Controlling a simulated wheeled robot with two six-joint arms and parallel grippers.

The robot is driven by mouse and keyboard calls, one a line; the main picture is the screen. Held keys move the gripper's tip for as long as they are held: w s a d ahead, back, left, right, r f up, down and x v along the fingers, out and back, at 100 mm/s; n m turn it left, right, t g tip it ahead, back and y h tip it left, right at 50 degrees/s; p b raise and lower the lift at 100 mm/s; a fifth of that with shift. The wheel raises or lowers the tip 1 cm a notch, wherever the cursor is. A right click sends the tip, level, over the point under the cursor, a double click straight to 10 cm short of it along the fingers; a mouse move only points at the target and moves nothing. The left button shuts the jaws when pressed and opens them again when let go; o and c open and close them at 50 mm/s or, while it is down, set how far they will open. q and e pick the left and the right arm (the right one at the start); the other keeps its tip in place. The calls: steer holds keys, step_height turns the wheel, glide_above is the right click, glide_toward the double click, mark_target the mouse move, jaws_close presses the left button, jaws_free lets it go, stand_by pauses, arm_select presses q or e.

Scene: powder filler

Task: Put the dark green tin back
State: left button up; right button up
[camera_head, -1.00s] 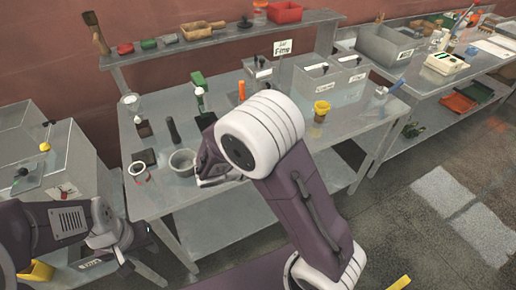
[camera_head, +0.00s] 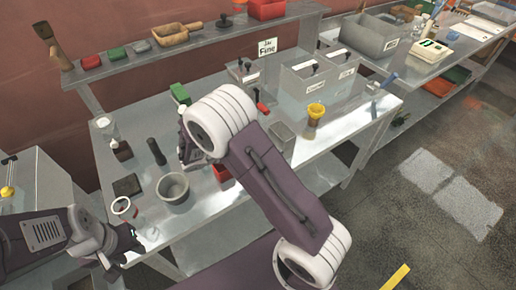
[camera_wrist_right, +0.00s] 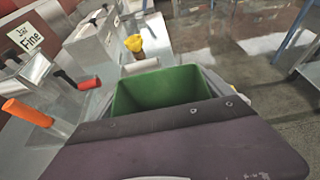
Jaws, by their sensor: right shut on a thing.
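The dark green tin (camera_wrist_right: 160,90) shows in the right wrist view as an open-topped box right in front of my right gripper (camera_wrist_right: 165,118). My right gripper is shut on it, though its fingertips are not clearly seen. In the head view my right forearm hides the tin and most of that gripper. My left gripper (camera_head: 122,246) is low at the left, by the table's front-left corner, apart from the tin; its finger gap is unclear.
A shelf (camera_head: 110,75) runs along the back.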

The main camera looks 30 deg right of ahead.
steer(key=w+f, duration=0.2)
steer(key=w+d+f, duration=0.1)
steer(key=w+f, duration=0.1)
steer(key=f, duration=0.1)
steer(key=w+f+p, duration=0.1)
steer(key=w+f, duration=0.1)
steer(key=shift+d+f, duration=0.15)
steer(key=shift+d, duration=0.2)
steer(key=shift+w+f, duration=0.15)
steer(key=shift+f, duration=0.15)
steer(key=o, duration=1.1)
steer(key=shift+s, duration=0.2)
arm_select(q)
steer(key=shift+w+r, duration=0.35)
steer(key=shift+r, duration=0.15)
arm_select(e)
steer(key=shift+o, duration=0.5)
steer(key=shift+w, duration=0.1)
